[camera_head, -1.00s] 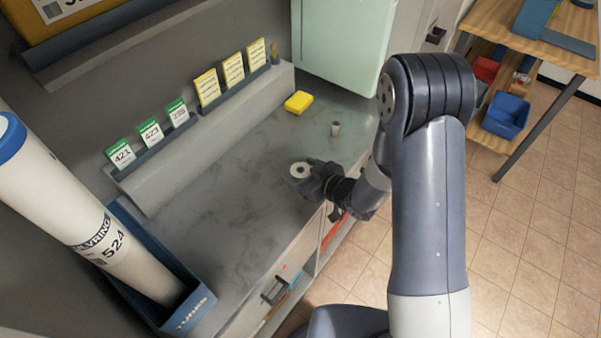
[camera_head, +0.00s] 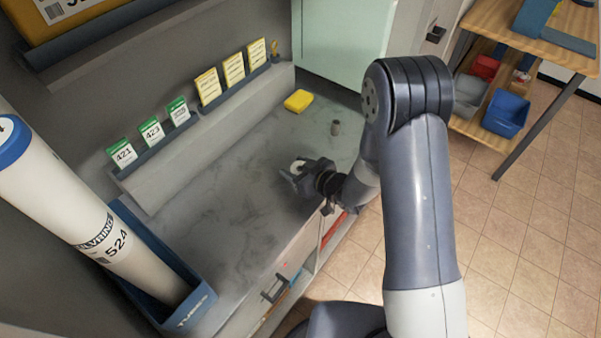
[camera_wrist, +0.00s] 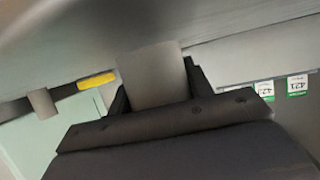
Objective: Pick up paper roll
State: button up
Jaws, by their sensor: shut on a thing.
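The paper roll (camera_wrist: 152,76) is a pale cylinder between the two fingers of my gripper (camera_wrist: 153,95) in the wrist view. My gripper is shut on it. In the head view, my gripper (camera_head: 297,172) is over the grey counter near its front edge, and only a small whitish part of the roll (camera_head: 298,164) shows, the rest hidden by the fingers. I cannot tell how far the roll is above the counter.
A small grey cylinder (camera_head: 336,127) and a yellow block (camera_head: 298,101) stand farther back on the counter (camera_head: 225,205). A blue bin (camera_head: 190,312) holding a large white tube (camera_head: 85,215) is at left. Label cards line the back ledge. The counter's middle is clear.

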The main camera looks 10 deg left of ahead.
jog(key=shift+c, duration=0.6)
jog(key=shift+r, duration=0.2)
notch_tip(320, 180, up, 10)
jog(key=shift+f, duration=0.2)
jog(key=w+d+f+m+t+h, duration=0.15)
jog(key=d+m+h, duration=0.25)
jog(key=d, duration=0.6)
jog(key=w+d+f+m+t+h, duration=0.1)
jog(key=d+f+m+t+h, duration=0.2)
jog(key=d, duration=0.7)
jog(key=w+d+m+t+h, duration=0.15)
jog(key=d+m+h, duration=0.35)
jog(key=d, duration=0.5)
notch_tip(320, 180, up, 4)
jog(key=n+g+y, duration=0.6)
jog(key=n+y, duration=0.6)
send_over(296, 165)
jog(key=shift+w+d+r, duration=0.2)
jog(key=shift+w+d, duration=0.05)
jog(key=shift+d, duration=0.2)
jog(key=shift+s+a+r, duration=0.1)
jog(key=shift+s+a, duration=0.15)
jog(key=shift+a, duration=0.2)
